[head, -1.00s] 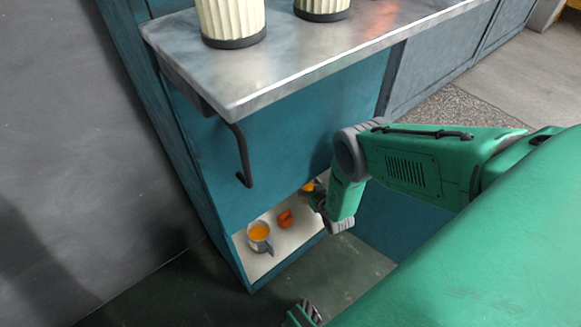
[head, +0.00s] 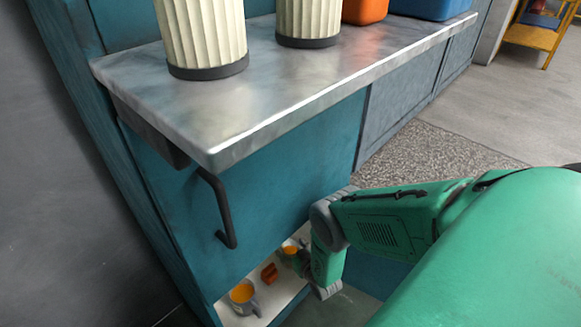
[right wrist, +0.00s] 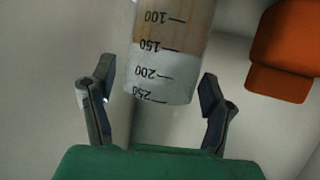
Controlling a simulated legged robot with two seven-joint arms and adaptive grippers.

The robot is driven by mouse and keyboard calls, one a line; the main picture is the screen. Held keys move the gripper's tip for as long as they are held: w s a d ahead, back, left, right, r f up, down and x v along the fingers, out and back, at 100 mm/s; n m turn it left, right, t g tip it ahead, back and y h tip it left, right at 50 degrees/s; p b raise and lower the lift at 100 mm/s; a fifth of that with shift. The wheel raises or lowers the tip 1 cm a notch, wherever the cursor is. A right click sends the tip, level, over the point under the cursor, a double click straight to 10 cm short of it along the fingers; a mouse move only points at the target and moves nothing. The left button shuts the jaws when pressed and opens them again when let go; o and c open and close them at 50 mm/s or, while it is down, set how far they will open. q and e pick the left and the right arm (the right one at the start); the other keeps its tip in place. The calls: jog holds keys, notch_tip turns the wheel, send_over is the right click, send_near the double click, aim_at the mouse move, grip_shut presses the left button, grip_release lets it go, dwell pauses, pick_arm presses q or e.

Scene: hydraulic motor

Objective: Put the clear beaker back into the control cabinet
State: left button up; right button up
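The clear beaker (right wrist: 168,60), with upside-down printed marks and a brownish upper part, fills the top middle of the right wrist view. My right gripper (right wrist: 158,88) is open, with one finger on each side of the beaker's lower-marked end. Gaps show between both fingers and the beaker. In the head view my right gripper (head: 304,262) reaches into the low opening of the teal control cabinet (head: 270,170). An orange-filled vessel (head: 290,250), seemingly the beaker, shows beside it, partly hidden. My left gripper is out of view.
A mug with orange content (head: 243,292) and a small orange object (head: 269,273) stand on the pale cabinet floor. Above, a metal counter (head: 240,110) overhangs, with a black hooked handle (head: 222,210) below. Ribbed cream cylinders (head: 203,35) stand on the counter.

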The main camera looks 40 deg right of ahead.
jog(key=shift+d, duration=0.15)
jog(key=p+v, duration=0.5)
jog(key=v, duration=0.7)
jog(key=shift+p, duration=0.3)
jog(key=shift+s, duration=0.1)
